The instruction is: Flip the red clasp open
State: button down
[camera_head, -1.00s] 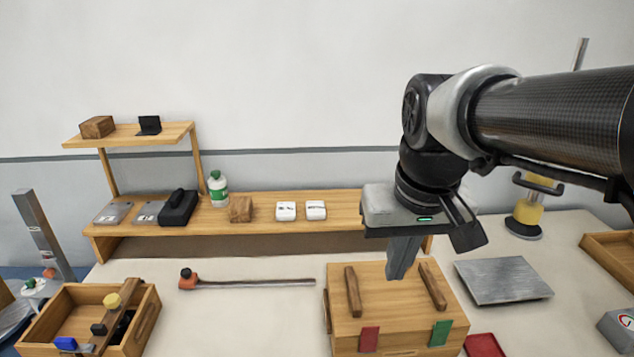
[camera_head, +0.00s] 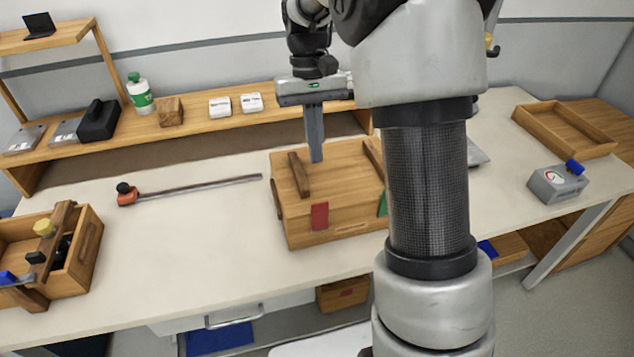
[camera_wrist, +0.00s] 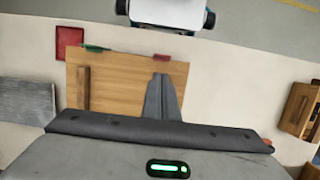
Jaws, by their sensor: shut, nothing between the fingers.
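The red clasp (camera_head: 320,215) is a flat red plate on the front face of a wooden box (camera_head: 345,225), near its left side. In the wrist view the red clasp (camera_wrist: 161,58) shows at the box's far edge. A green clasp (camera_head: 382,204) sits further right on the same face, partly hidden by my arm. My gripper (camera_head: 317,158) is shut and empty, pointing down above the box lid behind the red clasp. In the wrist view my gripper's closed fingers (camera_wrist: 161,80) lie over the lid, apart from the red clasp. One wooden lid bar shows left of the fingers there.
A long-handled tool (camera_head: 190,190) lies on the table left of the box. A wooden toolbox (camera_head: 85,255) stands at the left edge. A shelf (camera_head: 190,122) runs behind. A red square (camera_wrist: 69,43) lies beside the box. Table in front of the box is clear.

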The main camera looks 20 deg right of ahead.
send_over(319, 215)
jog(key=w, duration=0.3)
jog(key=x, duration=0.3)
jog(key=w+x, duration=0.1)
jog(key=x, duration=0.2)
jog(key=w+b+x, duration=0.1)
jog(key=x, duration=0.2)
jog(key=shift+d+f, duration=0.25)
jog(key=shift+f, duration=0.25)
